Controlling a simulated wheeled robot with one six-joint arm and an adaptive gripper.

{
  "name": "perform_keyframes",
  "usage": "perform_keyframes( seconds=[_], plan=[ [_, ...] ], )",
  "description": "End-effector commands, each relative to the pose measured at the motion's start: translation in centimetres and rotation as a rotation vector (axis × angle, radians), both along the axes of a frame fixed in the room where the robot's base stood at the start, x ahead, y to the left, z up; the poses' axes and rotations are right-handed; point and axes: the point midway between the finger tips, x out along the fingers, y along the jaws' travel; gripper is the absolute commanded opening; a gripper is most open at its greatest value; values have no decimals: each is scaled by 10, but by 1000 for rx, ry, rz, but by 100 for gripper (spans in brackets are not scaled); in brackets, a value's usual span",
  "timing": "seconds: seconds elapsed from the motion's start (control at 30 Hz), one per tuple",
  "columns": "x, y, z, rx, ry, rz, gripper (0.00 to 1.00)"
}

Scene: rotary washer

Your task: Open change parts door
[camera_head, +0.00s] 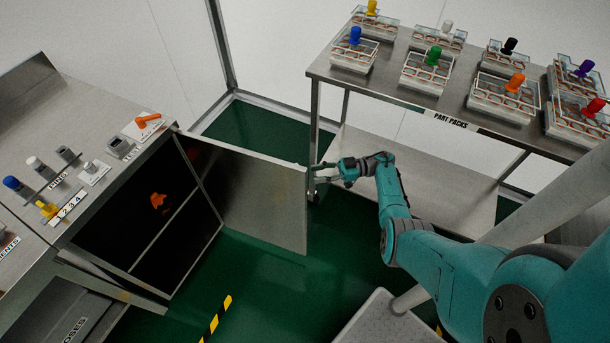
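The grey metal door (250,196) stands swung wide open from the cabinet (88,208) at the left. It is hinged at the right side of the dark opening, and its free edge points right. My gripper (319,173) is at that free edge, near the door's upper right corner. An orange item (159,201) shows inside the dark cabinet.
A metal table labelled PART PACKS (452,121) with several trays and coloured knobs stands at the right, behind my arm. Small parts and an orange handle (148,120) sit on the cabinet top. Green floor (262,290) is clear below the door, with a yellow-black stripe (216,318).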

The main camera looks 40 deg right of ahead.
Motion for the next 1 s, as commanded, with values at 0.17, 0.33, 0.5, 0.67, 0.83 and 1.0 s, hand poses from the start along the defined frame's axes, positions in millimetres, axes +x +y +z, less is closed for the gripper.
perform_keyframes(
  seconds=[0.17,0.33,0.5,0.67,0.83,1.0],
  plan=[
    [-16,-24,0,0,0,-1,39],
    [-23,-33,0,1,1,0,39],
    [-25,-35,0,1,1,1,39],
    [-25,-35,0,1,1,1,39],
    [-24,-34,0,0,0,1,39],
    [-24,-34,0,0,0,1,39]
  ],
)
